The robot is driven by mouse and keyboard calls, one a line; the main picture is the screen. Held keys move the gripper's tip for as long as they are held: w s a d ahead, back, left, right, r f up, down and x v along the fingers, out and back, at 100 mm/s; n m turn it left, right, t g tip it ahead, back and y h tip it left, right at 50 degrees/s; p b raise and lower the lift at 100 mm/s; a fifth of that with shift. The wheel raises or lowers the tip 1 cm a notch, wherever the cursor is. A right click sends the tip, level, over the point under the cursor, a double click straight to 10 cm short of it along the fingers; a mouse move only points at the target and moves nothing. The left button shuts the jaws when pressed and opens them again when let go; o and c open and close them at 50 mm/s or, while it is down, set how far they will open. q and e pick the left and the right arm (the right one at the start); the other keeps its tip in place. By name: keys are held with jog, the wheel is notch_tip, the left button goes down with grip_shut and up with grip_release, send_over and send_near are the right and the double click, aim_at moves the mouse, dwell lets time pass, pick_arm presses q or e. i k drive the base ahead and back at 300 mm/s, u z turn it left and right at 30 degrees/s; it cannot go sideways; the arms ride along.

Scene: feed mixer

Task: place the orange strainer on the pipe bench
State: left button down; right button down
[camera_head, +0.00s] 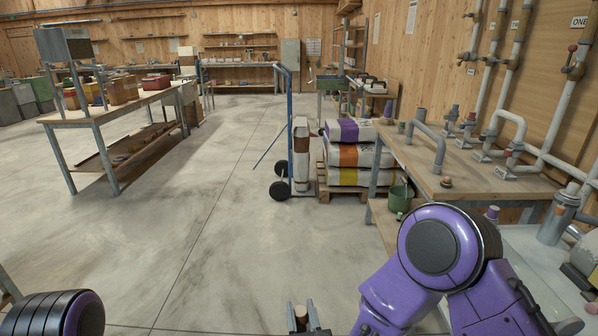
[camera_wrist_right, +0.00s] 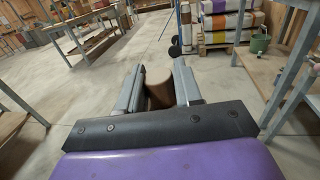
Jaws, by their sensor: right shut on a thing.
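My right gripper (camera_head: 304,316) is at the bottom middle of the head view, over open floor and left of the pipe bench. It is shut on a brownish-orange cylinder, which I take for the orange strainer (camera_wrist_right: 159,93); the fingers hide its sides. Its pale top shows between the fingers in the head view (camera_head: 300,313). The pipe bench (camera_head: 416,163) stands at the right, with a wooden top carrying grey pipe pieces. My left gripper is out of view; only a purple part of that arm shows at lower left.
A small brown-orange fitting (camera_head: 446,182) sits near the bench's front. A green bucket (camera_head: 399,198) stands below the bench's left edge. A blue hand truck (camera_head: 290,130) and stacked sacks (camera_head: 352,155) stand beyond. A long table (camera_head: 120,110) is at left; the middle floor is clear.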

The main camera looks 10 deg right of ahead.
aim_at(446, 145)
jog(key=z, duration=0.4)
jog(key=i, duration=2.15)
jog(key=z, duration=0.6)
